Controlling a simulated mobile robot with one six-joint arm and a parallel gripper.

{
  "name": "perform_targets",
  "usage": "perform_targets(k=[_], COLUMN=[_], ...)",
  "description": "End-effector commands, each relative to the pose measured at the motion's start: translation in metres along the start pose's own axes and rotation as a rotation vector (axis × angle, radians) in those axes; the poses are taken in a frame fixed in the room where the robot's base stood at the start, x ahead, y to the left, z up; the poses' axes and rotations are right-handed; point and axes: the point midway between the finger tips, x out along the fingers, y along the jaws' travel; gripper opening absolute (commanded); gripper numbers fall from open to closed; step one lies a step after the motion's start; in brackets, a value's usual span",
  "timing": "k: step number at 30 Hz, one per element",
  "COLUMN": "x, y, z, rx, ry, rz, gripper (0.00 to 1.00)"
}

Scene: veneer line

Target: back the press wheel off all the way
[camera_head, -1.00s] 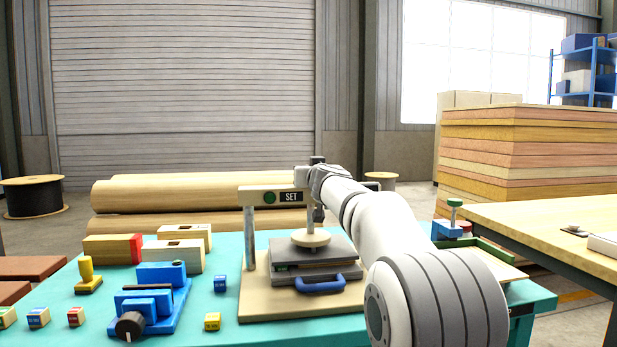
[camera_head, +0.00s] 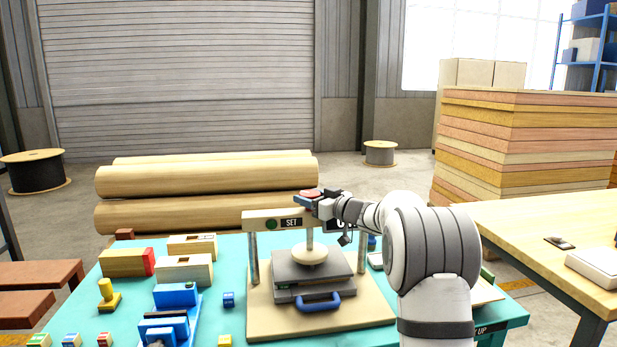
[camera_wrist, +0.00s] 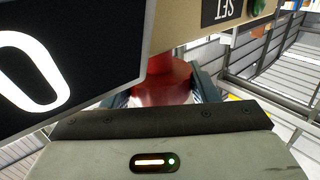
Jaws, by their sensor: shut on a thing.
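The press has a pale crossbeam (camera_head: 268,220) with a green round mark and a black SET label. Its red press wheel (camera_head: 311,193) is on top of the screw, above the beam. My gripper (camera_head: 314,201) is at the wheel, reaching in from the right. In the wrist view the red wheel (camera_wrist: 163,82) is between the two fingers, and the gripper is shut on it. The round pale pad (camera_head: 310,256) hangs on the screw over grey plates (camera_head: 316,278) with a blue handle. I cannot tell whether the pad touches the plates.
A black sign with a white character (camera_wrist: 60,60) is close to the wrist camera. Blue fixtures (camera_head: 174,318), wooden blocks (camera_head: 184,269) and small coloured cubes lie left of the press on the teal bench (camera_head: 230,262). A wooden table (camera_head: 560,235) stands at right.

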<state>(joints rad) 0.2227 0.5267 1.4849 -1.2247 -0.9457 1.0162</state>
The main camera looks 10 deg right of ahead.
Motion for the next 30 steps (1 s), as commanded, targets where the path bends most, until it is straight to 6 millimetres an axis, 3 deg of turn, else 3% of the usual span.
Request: perform_targets(k=[1, 15, 30], x=[0.0004, 0.0007, 0.0005], y=[0.0018, 0.0005, -0.0006], z=[-0.0075, -0.0033, 0.0001], rx=[0.002, 0.0, 0.001], ry=[-0.002, 0.002, 0.001], rz=[-0.023, -0.208, -0.24], gripper=[0.31, 0.31, 0.31])
